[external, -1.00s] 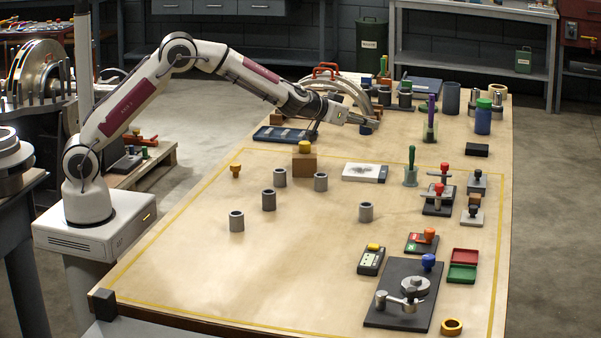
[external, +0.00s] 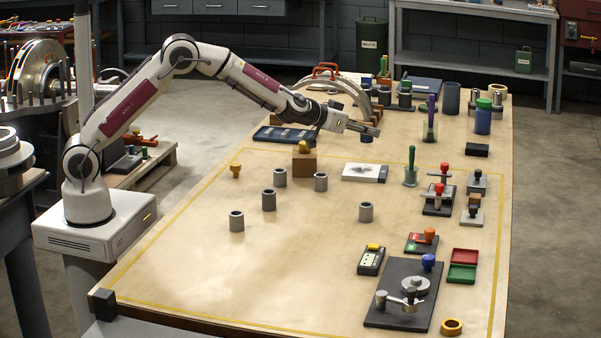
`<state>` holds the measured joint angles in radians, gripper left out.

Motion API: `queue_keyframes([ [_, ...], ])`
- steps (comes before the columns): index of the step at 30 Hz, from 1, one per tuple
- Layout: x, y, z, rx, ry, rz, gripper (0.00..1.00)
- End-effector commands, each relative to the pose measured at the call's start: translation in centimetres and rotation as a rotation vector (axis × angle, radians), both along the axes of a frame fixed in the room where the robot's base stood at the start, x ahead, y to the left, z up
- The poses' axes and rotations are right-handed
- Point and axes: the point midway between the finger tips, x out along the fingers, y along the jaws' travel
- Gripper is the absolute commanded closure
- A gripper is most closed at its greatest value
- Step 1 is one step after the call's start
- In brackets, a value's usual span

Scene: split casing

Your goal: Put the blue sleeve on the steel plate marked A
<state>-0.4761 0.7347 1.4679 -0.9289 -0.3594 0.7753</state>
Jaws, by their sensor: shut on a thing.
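The blue sleeve (external: 366,138) is small and dark blue, at the far middle of the table. My gripper (external: 370,131) is shut on it, and the sleeve's lower part shows under the fingers. The fingers hide its top. I cannot tell how high the sleeve is above the wood. No letter A is readable in this view, so I cannot tell which piece is the steel plate marked A.
Several grey sleeves (external: 269,200) stand on the near-left table. A wooden block (external: 304,163) with a yellow knob, a pale picture plate (external: 363,172) and a dark blue tray (external: 287,137) lie around my gripper. The front centre is clear.

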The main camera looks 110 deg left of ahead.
Motion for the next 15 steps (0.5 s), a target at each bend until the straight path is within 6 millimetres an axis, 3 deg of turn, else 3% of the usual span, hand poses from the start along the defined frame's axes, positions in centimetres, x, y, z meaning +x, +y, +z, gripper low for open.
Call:
queue_keyframes([
  [9,0.0,0.0,-3.9,0.0,0.001,0.0,1.0],
  [15,0.0,0.0,-4.8,0.0,-0.001,0.0,1.0],
])
